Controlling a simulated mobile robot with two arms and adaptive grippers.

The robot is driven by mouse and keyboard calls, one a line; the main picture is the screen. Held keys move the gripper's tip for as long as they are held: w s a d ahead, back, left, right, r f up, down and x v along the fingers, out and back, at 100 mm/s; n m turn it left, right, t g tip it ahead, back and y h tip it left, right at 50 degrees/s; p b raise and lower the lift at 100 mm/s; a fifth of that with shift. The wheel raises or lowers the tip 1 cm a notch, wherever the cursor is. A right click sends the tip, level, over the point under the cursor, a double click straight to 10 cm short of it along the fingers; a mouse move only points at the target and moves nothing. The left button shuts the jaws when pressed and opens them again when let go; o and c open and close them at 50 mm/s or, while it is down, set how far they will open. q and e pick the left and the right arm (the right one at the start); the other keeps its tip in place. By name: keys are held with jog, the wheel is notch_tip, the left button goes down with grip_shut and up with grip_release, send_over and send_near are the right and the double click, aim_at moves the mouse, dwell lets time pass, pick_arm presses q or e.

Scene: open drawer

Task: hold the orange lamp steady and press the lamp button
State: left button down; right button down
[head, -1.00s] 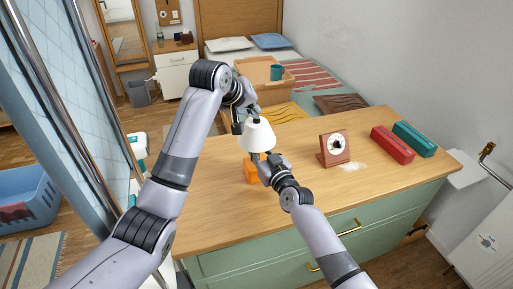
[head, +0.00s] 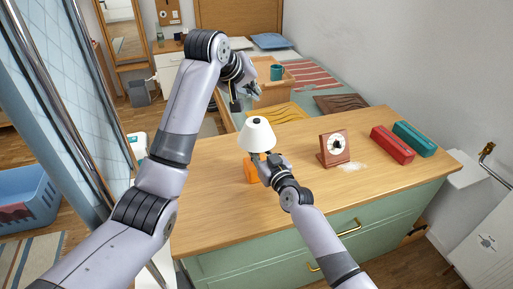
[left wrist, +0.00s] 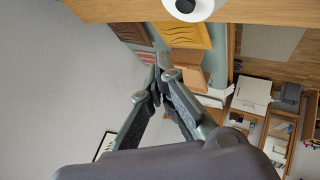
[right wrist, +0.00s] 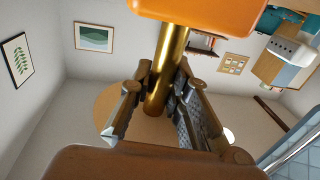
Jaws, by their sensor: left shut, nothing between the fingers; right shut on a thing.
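The orange lamp stands on the wooden table, with its white shade (head: 257,135) upright and its orange base (head: 250,170) partly hidden by my right gripper (head: 262,160). In the right wrist view, that gripper is shut on the lamp's brass stem (right wrist: 168,65), beside the orange base (right wrist: 200,7). My left gripper (head: 245,92) is behind and above the shade, apart from it, shut and empty. Its closed fingers (left wrist: 160,80) show in the left wrist view, with the white shade (left wrist: 207,8) at the top edge.
A wooden dial clock (head: 333,148) stands right of the lamp. A red box (head: 392,144) and a teal box (head: 414,138) lie farther right. The tabletop (head: 300,205) is clear at the front. A bed with a tray (head: 290,80) and a mug is behind.

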pick_arm(q)
jog(key=shift+r, duration=0.55)
pick_arm(e)
jog(key=c, duration=1.4)
grip_release()
jog(key=shift+c, duration=0.2)
